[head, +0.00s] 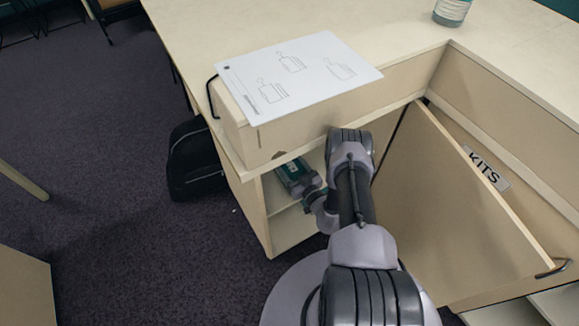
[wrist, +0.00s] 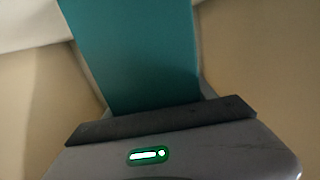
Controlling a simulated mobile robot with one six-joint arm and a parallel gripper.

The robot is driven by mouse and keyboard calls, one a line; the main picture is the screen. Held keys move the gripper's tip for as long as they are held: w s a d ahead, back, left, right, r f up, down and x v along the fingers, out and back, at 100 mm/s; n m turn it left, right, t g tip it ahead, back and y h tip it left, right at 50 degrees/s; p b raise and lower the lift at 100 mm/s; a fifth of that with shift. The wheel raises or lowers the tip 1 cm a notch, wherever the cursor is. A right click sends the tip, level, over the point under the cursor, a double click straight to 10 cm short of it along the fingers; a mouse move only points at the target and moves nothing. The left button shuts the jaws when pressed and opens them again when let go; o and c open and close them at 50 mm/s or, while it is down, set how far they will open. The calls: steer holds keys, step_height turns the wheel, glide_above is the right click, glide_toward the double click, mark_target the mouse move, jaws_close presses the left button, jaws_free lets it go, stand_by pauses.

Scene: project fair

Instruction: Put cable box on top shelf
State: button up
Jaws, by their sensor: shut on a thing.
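A teal box, which I take to be the cable box (head: 292,172), shows inside the open cabinet at the level of its upper shelf (head: 279,193), partly hidden by my arm and the drawer above. In the wrist view the teal box (wrist: 135,55) fills the space beyond my gripper (wrist: 160,122). My gripper (head: 309,188) is shut on it. In the head view the fingertips are small and partly hidden. I cannot tell whether the box touches the shelf.
A pulled-out drawer (head: 290,135) hangs above the cabinet opening, with a printed sheet (head: 295,72) over it. A bottle (head: 452,10) stands on the desktop. A black bag (head: 190,160) sits on the floor left.

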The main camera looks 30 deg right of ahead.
steer(key=shift+s+f, duration=0.2)
steer(key=shift+f, duration=0.65)
steer(key=shift+s+r, duration=0.1)
steer(key=shift+r, duration=0.1)
steer(key=shift+f, duration=0.1)
steer(key=o, duration=1.8)
steer(key=s+p, duration=0.4)
steer(key=s, duration=0.8)
steer(key=shift+d, duration=0.2)
